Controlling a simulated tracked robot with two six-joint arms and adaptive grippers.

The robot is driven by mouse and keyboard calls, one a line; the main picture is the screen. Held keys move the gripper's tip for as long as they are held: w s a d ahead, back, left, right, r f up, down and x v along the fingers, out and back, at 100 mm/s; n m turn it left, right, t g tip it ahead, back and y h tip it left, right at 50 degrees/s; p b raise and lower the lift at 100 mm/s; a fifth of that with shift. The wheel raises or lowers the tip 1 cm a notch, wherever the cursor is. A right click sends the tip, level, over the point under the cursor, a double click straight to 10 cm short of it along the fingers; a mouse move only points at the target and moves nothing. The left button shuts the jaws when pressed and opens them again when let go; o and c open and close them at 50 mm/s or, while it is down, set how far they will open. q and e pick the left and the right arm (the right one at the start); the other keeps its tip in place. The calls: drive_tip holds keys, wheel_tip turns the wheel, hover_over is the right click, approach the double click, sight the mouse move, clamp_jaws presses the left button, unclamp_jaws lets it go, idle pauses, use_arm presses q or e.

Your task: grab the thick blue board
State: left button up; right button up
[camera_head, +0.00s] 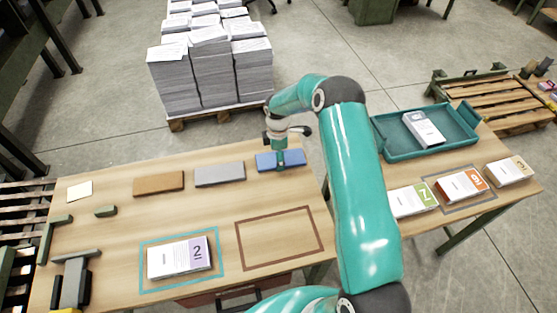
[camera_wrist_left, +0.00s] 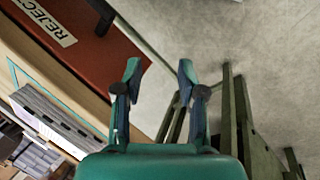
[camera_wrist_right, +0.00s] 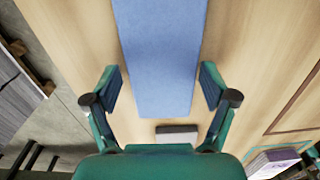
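The blue board (camera_head: 268,163) lies flat on the wooden table near its back edge, right of a grey board (camera_head: 220,174) and a brown board (camera_head: 158,183). My right gripper (camera_head: 281,160) is down over the blue board's middle. In the right wrist view the blue board (camera_wrist_right: 162,60) runs between the spread fingers of my right gripper (camera_wrist_right: 160,88), one beside each long edge, with narrow gaps; touching is not clear. My left gripper (camera_wrist_left: 158,80) is open and empty in the left wrist view, near a red box marked REJECT (camera_wrist_left: 85,50). The head view does not show it.
A numbered booklet stack (camera_head: 180,258) lies inside a teal outline; a brown outline (camera_head: 238,243) beside it is empty. More booklets (camera_head: 461,186) and a teal tray (camera_head: 392,153) are on the right. Paper stacks (camera_head: 205,75) stand on a pallet behind the table.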

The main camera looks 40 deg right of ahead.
drive_tip(key=c, duration=0.7)
drive_tip(key=shift+c, duration=0.2)
drive_tip(key=shift+r, duration=0.15)
